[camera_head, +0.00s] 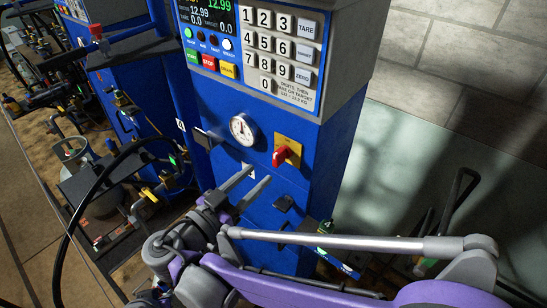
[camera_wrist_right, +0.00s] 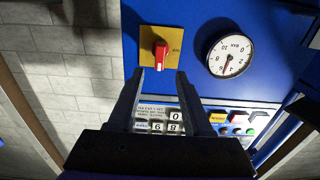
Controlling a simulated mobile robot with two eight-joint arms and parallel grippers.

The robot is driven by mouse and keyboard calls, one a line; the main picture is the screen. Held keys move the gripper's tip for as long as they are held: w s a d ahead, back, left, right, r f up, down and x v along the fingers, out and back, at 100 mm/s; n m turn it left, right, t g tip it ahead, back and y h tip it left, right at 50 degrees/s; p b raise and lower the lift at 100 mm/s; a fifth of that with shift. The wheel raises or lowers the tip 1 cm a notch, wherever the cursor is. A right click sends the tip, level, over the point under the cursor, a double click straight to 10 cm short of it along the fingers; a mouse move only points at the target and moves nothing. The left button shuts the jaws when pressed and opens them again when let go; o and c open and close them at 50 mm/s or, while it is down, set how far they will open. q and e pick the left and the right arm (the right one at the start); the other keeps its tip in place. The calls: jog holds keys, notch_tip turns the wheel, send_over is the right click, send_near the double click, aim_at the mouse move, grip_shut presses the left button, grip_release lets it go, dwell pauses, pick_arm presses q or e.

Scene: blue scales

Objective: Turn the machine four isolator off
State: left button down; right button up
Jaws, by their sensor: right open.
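The isolator is a red rotary handle (camera_head: 280,157) on a yellow plate (camera_head: 291,146), on the blue front of the machine below its keypad. In the right wrist view the red handle (camera_wrist_right: 160,54) lies roughly along the picture's vertical on its yellow plate (camera_wrist_right: 172,34), with small dark lettering beside it. My right gripper (camera_head: 259,176) is open and empty, below and left of the handle in the head view. In the right wrist view the gripper's fingertips (camera_wrist_right: 161,74) lie either side of the handle's near end, apparently short of it. My left gripper is out of view.
A round gauge (camera_head: 242,129) sits left of the isolator. The keypad (camera_head: 280,48) and lit coloured buttons (camera_head: 209,63) are above. A black hose (camera_head: 72,215) and pipework stand at left. A black-handled object (camera_head: 458,195) is at right.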

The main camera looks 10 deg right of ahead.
aim_at(274, 160)
jog(key=p+x, duration=0.1)
jog(key=x, duration=0.7)
jog(key=shift+w+d, duration=0.2)
jog(key=shift+d, duration=0.1)
grip_shut()
